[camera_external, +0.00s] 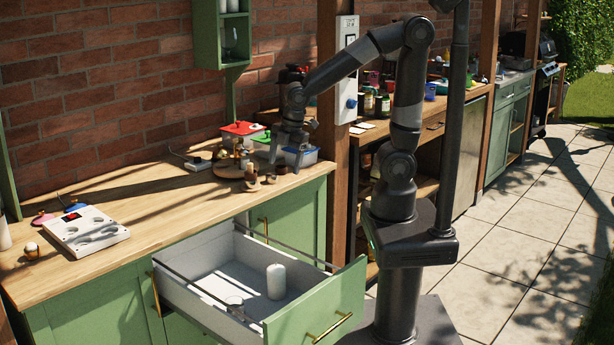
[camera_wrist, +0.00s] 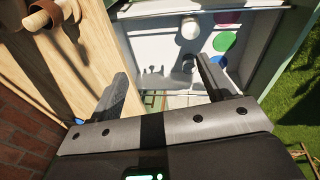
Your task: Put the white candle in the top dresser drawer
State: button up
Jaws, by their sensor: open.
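The white candle (camera_external: 276,281) stands upright inside the open top dresser drawer (camera_external: 185,291). In the wrist view, a white round shape that looks like the candle (camera_wrist: 190,27) is in the drawer (camera_wrist: 150,35). My gripper (camera_external: 286,166) is above the right end of the wooden dresser top, behind the drawer and apart from the candle. In the wrist view my gripper (camera_wrist: 163,78) has its two fingers wide apart with nothing between them.
A clear glass-like item (camera_external: 234,302) is also in the drawer. The wrist view shows coloured discs (camera_wrist: 225,40) there. Lidded containers (camera_external: 300,156) and small wooden items (camera_external: 252,182) are near my gripper. A white panel (camera_external: 84,229) is at left; the dresser top's middle (camera_external: 150,205) is clear.

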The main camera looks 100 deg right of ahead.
jog(key=s+d+r+m+t, duration=0.2)
jog(key=s+r+m+t, duration=0.1)
jog(key=s+r+m, duration=0.6)
jog(key=shift+s+r+m, duration=0.3)
jog(key=shift+s+m, duration=0.4)
jog(key=shift+s, duration=0.55)
jog(key=shift+d, duration=0.1)
